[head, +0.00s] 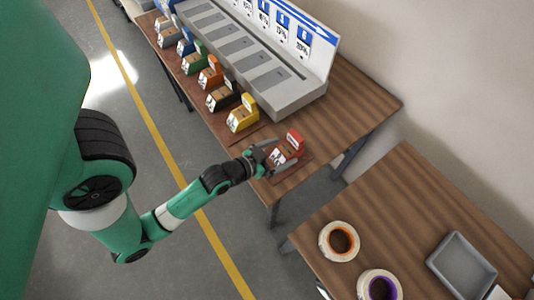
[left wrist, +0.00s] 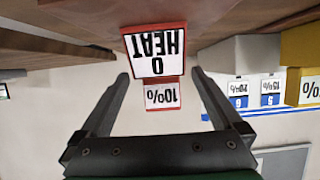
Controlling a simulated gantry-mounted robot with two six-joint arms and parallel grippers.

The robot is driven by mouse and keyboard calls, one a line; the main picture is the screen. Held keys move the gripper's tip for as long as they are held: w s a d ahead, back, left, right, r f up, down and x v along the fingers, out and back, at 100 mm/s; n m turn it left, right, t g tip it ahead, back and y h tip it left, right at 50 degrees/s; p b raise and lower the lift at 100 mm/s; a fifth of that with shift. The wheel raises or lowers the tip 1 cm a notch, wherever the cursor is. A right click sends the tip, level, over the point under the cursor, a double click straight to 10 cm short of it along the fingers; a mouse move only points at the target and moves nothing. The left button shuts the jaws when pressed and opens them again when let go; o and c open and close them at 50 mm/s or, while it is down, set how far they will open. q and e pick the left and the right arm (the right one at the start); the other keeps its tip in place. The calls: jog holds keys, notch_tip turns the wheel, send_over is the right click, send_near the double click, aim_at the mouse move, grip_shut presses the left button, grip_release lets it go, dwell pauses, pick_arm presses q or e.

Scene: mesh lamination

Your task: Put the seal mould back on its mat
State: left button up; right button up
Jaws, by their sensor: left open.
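A red mould (head: 290,146) stands at the near end of the long table, on or just over a thin reddish-brown mat (head: 291,174). Contact with the mat cannot be made out. No label reading "seal" is legible. My left gripper (head: 268,153) is at the red mould's left side, its fingers reaching toward it. In the left wrist view, the open fingers (left wrist: 160,80) lie either side of the red mould (left wrist: 153,31), which shows upside down with white labels reading "HEAT 0" and "10%". No grip on it is visible. My right gripper is not in view.
Yellow (head: 242,114), black (head: 222,96), orange (head: 210,73) and other moulds line the table. A grey stepped rack (head: 290,92) stands behind them. A separate table holds tape rolls (head: 339,241) and a grey tray (head: 462,267). Table space right of the red mould is clear.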

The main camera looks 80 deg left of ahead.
pick_arm(q)
jog(key=p+v, duration=0.1)
jog(key=v, duration=0.6)
jog(key=shift+s+r, duration=0.15)
jog(key=shift+r, duration=0.05)
jog(key=w+d+r+m+t+h, duration=0.15)
jog(key=w+r+t, duration=0.25)
jog(key=w+r, duration=0.75)
jog(key=w+d+r+m+t+h, duration=0.15)
jog(key=w+r+t, duration=0.25)
jog(key=w+r, duration=0.7)
jog(key=s+d+r+m+t+h, duration=0.1)
jog(key=d+r, duration=0.3)
jog(key=r, duration=0.7)
jog(key=s+d+r+m+t+h, duration=0.1)
jog(key=d+r+t, duration=0.3)
jog(key=r, duration=0.8)
jog(key=s+d+r+m+t+h, duration=0.1)
jog(key=s+d+r+t+h, duration=0.1)
jog(key=r, duration=0.9)
jog(key=shift+s+d+r+h, duration=0.35)
jog(key=shift+s+d+h, duration=0.35)
jog(key=shift+s+d, duration=0.2)
